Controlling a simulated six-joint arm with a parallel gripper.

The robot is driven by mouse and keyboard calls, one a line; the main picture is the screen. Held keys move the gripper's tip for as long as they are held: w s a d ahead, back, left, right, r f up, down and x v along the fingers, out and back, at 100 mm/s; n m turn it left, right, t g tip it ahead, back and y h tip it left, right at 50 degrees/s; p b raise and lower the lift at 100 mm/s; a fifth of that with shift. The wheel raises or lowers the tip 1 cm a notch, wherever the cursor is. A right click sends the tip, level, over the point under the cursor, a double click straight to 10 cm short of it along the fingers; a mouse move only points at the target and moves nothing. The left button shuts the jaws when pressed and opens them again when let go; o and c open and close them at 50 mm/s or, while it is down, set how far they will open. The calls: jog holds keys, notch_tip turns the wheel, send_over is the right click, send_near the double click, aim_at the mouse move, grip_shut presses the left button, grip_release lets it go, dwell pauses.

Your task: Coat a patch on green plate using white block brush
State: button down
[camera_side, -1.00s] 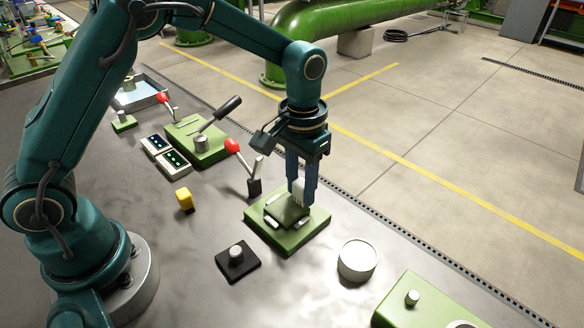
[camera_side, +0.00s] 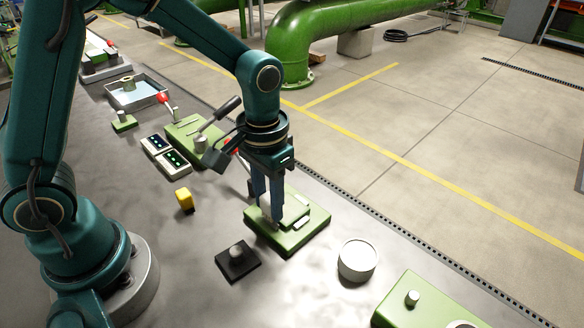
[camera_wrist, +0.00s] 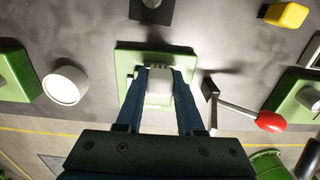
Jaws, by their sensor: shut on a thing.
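The green plate (camera_side: 308,238) lies on the grey table, with a raised green square in its middle and small pale strips around it. My gripper (camera_side: 267,218) points down over the plate's left part and is shut on the white block brush. The brush (camera_wrist: 159,86) shows between my two fingers in the wrist view, over the plate (camera_wrist: 126,58). In the side view my fingers mostly hide the brush. I cannot tell whether its underside touches the plate.
A red-knobbed lever (camera_wrist: 270,122) stands close beside the plate. A white round tub (camera_side: 357,262), a black base with a knob (camera_side: 237,262) and a yellow block (camera_side: 184,200) stand around it. Another green plate (camera_side: 425,300) is at the front right. Bare table separates them.

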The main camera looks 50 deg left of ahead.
jog(key=shift+w, duration=3.35)
jog(key=shift+s, duration=3.25)
jog(key=shift+s+r, duration=0.1)
jog(key=shift+r, duration=3.95)
